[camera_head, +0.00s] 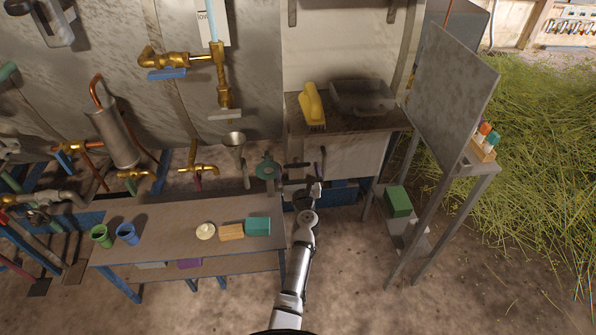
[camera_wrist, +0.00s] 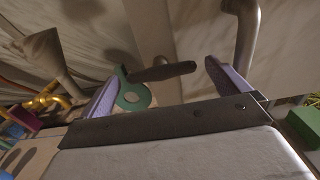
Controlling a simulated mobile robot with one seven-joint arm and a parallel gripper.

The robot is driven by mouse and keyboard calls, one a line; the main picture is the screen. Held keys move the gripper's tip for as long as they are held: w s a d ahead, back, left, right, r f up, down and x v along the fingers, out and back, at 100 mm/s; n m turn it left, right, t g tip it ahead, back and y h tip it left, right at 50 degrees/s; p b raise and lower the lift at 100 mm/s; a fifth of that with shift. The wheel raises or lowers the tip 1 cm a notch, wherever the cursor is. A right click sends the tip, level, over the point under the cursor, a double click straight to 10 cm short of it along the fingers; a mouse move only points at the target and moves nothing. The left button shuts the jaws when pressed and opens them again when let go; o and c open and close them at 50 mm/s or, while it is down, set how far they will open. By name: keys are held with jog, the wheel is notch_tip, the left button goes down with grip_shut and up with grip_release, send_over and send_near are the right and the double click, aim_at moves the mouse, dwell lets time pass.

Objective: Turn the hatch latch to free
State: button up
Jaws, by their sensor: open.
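The hatch latch shows in the head view as a green round plate (camera_head: 267,170) with a dark handle (camera_head: 298,165) pointing right. In the wrist view the green ring-shaped plate (camera_wrist: 133,97) sits close to the left finger, and the dark handle (camera_wrist: 162,72) lies roughly level, its end towards the right finger. My gripper (camera_head: 318,175) is just right of and below the handle in the head view. In the wrist view its purple fingers (camera_wrist: 163,72) are wide apart and empty, with the handle showing between them. I cannot tell whether a finger touches it.
A low table (camera_head: 170,222) with cups and small blocks stands left of my arm. A metal funnel (camera_head: 234,140) hangs left of the latch. A shelf (camera_head: 350,122) with a yellow brush (camera_head: 312,105) is above. A tilted grey panel (camera_head: 452,95) stands right.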

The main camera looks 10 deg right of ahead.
jog(key=shift+w, duration=0.1)
jog(key=c, duration=0.9)
jog(key=shift+n, duration=0.3)
jog(key=shift+a+f+n+b, duration=0.1)
jog(key=shift+n+b, duration=4.25)
jog(key=shift+n, duration=4.45)
